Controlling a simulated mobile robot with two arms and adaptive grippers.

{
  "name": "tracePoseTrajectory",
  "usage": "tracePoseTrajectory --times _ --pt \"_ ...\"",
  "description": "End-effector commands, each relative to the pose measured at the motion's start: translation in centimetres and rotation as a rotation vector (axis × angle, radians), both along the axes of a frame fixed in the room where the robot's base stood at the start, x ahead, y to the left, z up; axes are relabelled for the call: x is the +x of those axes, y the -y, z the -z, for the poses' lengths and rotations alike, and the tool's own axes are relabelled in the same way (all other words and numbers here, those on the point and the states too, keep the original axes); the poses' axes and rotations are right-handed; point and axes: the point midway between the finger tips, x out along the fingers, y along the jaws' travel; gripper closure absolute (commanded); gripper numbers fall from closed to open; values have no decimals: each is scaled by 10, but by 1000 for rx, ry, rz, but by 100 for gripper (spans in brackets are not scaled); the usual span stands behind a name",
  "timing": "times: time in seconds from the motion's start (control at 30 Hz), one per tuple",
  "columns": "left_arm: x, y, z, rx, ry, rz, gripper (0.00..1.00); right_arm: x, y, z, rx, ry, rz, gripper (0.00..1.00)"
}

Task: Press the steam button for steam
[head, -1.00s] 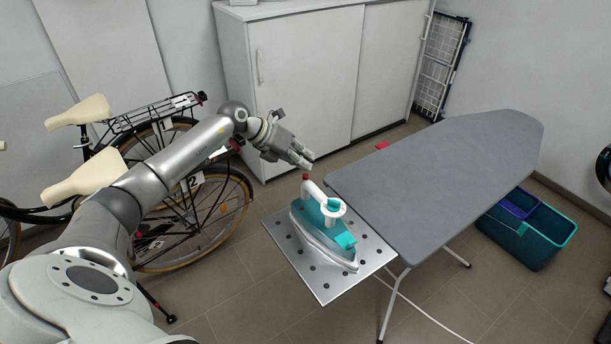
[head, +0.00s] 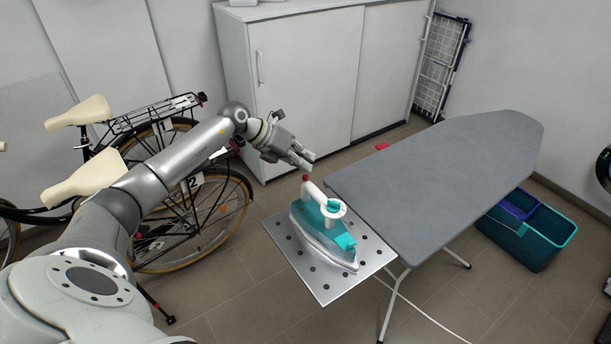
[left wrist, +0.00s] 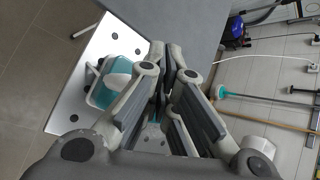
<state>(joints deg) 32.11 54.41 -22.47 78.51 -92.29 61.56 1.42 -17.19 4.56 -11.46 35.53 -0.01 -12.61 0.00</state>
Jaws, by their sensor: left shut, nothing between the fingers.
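A teal and white iron (head: 325,228) stands on the perforated metal rest (head: 318,285) at the near end of the ironing board. A small red button (head: 306,178) tops the far end of its white handle. My left gripper (head: 308,163) is shut and empty, just above and beyond the red button; a small gap seems to show between them. In the left wrist view the iron (left wrist: 112,84) lies left of my fingers (left wrist: 165,95). The red button is not visible there. My right gripper is not in view.
The grey ironing board (head: 440,175) extends to the right. Bicycles (head: 195,210) are behind my left arm. A white cabinet (head: 300,80) stands at the back.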

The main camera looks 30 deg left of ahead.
Motion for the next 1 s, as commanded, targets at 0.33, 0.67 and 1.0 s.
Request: tracePoseTrajectory --times 0.33,0.67,1.0 --pt "0 0 9 0 1 -1 100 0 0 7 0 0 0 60" --pt "0 0 9 0 0 0 100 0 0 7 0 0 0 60" --pt "0 0 13 0 0 0 100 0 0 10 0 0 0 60"
